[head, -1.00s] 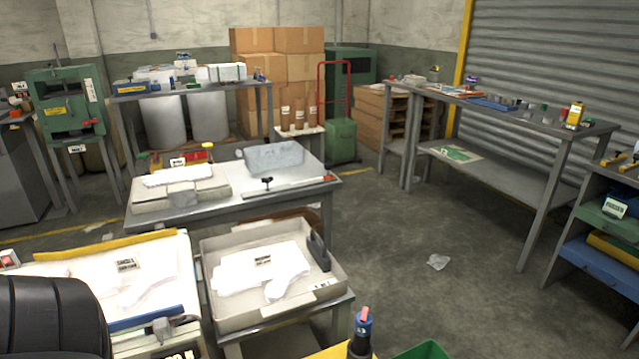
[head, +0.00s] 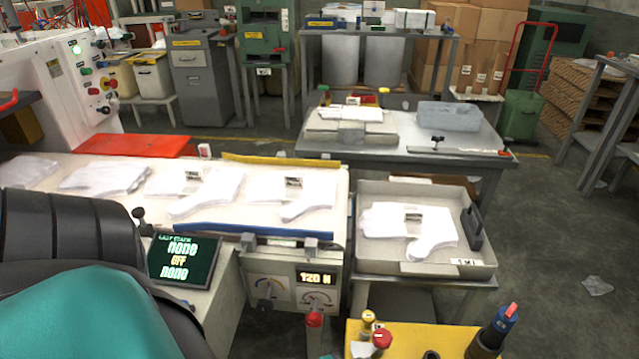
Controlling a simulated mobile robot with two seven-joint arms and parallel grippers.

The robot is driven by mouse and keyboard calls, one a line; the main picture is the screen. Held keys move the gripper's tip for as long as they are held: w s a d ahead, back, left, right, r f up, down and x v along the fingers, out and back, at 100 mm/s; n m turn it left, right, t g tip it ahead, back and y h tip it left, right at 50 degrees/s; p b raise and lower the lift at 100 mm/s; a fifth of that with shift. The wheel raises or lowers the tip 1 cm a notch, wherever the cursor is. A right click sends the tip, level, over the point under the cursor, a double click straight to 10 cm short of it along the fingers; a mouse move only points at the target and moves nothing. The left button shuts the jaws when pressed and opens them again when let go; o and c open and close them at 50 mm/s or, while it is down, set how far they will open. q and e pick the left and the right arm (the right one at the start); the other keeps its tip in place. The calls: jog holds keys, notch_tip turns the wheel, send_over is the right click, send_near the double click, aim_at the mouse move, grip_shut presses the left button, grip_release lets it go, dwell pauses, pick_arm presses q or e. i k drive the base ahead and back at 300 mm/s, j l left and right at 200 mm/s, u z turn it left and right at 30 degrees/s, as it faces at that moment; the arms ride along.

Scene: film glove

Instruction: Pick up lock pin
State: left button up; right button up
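I cannot pick out a lock pin with certainty. A red-topped upright pin or knob (head: 314,320) stands at the bottom middle of the head view. On the yellow surface (head: 398,346) at the bottom right stand a red-capped piece (head: 382,340) and a small yellow-capped piece (head: 368,318). A dark tool with a blue collar and red tip (head: 492,330) leans at its right end. Neither of my grippers is in view.
A white worktable with glove-shaped film sheets (head: 205,190) spans the middle left, beside a display (head: 185,260). A grey tray (head: 370,262) holds another glove sheet. Large black and teal shapes cover the lower left. Open floor (head: 545,240) lies at right.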

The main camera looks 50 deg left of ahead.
aim_at(369, 318)
jog(key=u, duration=1.1)
